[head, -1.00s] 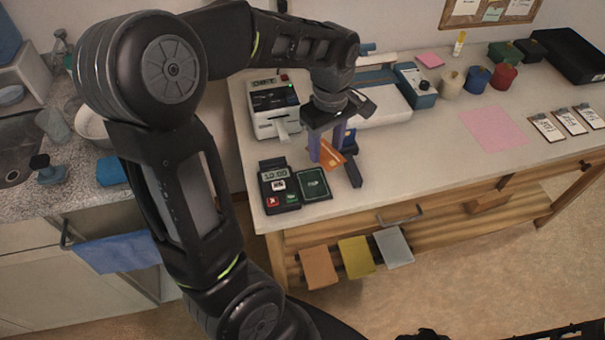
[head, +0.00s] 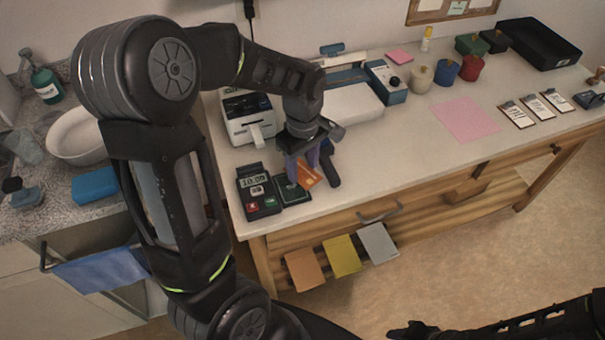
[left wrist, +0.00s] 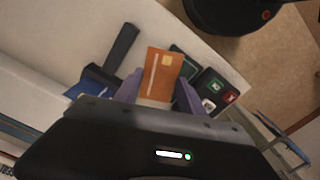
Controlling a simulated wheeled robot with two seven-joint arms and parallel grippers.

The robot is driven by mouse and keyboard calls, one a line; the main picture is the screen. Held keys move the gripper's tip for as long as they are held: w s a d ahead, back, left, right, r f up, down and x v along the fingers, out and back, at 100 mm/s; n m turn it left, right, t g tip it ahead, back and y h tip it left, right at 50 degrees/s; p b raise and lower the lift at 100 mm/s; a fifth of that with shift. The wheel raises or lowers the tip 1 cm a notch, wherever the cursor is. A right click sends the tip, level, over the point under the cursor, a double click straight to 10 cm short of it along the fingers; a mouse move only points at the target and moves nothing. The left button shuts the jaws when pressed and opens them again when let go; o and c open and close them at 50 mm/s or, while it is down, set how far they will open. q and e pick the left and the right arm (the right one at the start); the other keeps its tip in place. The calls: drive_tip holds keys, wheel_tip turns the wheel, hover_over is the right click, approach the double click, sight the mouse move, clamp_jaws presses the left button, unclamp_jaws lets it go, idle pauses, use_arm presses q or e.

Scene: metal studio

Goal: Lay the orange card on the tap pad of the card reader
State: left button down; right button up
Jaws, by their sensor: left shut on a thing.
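My left gripper (head: 303,173) is shut on the orange card (head: 309,176), which is tilted between its purple fingers. The card also shows in the left wrist view (left wrist: 160,75), with a pale chip square and a light stripe. The dark green tap pad (head: 293,191) lies just below and left of the card in the head view, partly hidden by gripper and card. I cannot tell whether they touch. The black card reader (head: 256,190), displaying 10:00, is joined to the pad's left. My right gripper (head: 413,331) is at the bottom edge, dark and partly cut off.
A black bar-shaped thing (head: 331,172) stands close right of the left gripper, with a blue card (left wrist: 80,91) near it. A white printer (head: 248,118) is behind the reader.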

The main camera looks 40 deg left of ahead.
sight(303, 173)
use_arm(q)
drive_tip(key=shift+f, duration=1.85)
drive_tip(key=shift+f, duration=0.1)
drive_tip(key=c, duration=0.7)
unclamp_jaws()
wheel_tip(303, 173, up, 12)
drive_tip(key=shift+r, duration=0.15)
